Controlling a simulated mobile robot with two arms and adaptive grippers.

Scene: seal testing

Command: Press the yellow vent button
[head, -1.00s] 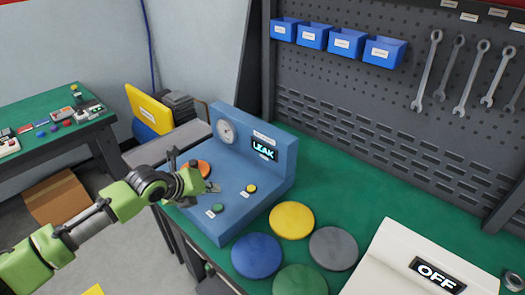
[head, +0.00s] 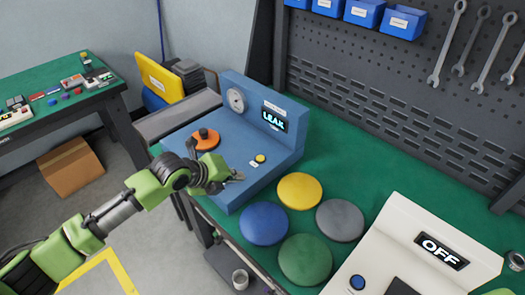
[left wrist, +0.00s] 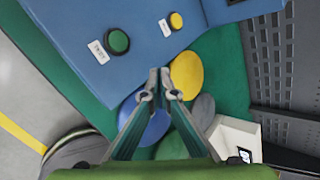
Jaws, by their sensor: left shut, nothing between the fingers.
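The yellow vent button (head: 260,158) sits on the top of the blue leak tester (head: 236,200), right of its middle. It also shows in the left wrist view (left wrist: 175,20), beside a small white label. A green button (left wrist: 118,41) is to its left there; in the head view my gripper hides it. My left gripper (head: 237,177) is shut and empty, over the tester's front part, nearer to me than the yellow button and apart from it. Its fingertips (left wrist: 159,77) are together in the left wrist view. My right gripper is not in view.
An orange knobbed disc (head: 205,140) is on the tester's left part, and the upright panel's display (head: 273,122) reads LEAK. Yellow (head: 299,190), blue (head: 264,223), grey (head: 340,220) and green (head: 305,259) discs lie right of it. A white device (head: 408,235) reads OFF.

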